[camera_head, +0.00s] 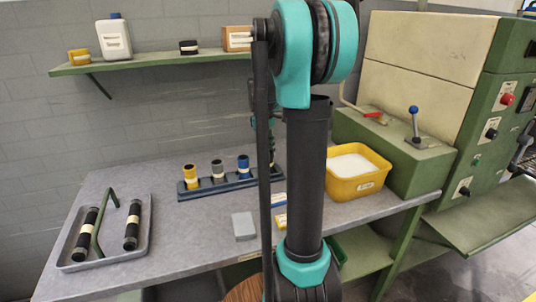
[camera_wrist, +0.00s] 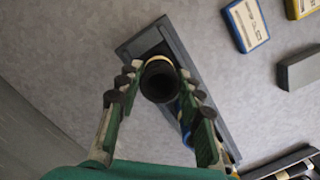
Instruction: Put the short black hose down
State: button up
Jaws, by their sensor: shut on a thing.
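In the wrist view my gripper (camera_wrist: 161,86) is shut on the short black hose (camera_wrist: 159,84), which I see nearly end-on with its open bore towards the camera. A cream band shows at its upper edge. The dark grey rack (camera_wrist: 182,45) lies behind the hose in that view; I cannot tell whether the hose touches it. In the head view the rack (camera_head: 208,191) holds upright yellow, grey and blue pieces.
A grey tray (camera_head: 125,254) with two banded black hoses and a green handle stands at left. A grey block (camera_head: 243,226), a blue box (camera_head: 278,200), a yellow box (camera_head: 280,220) and a yellow bin (camera_head: 358,187) lie around my arm. Clear table separates tray and block.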

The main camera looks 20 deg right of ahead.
jog(key=shift+f, duration=0.15)
jog(key=o, duration=1.2)
notch_tip(320, 180, up, 12)
jog(key=w+a, duration=0.1)
jog(key=shift+s, duration=0.15)
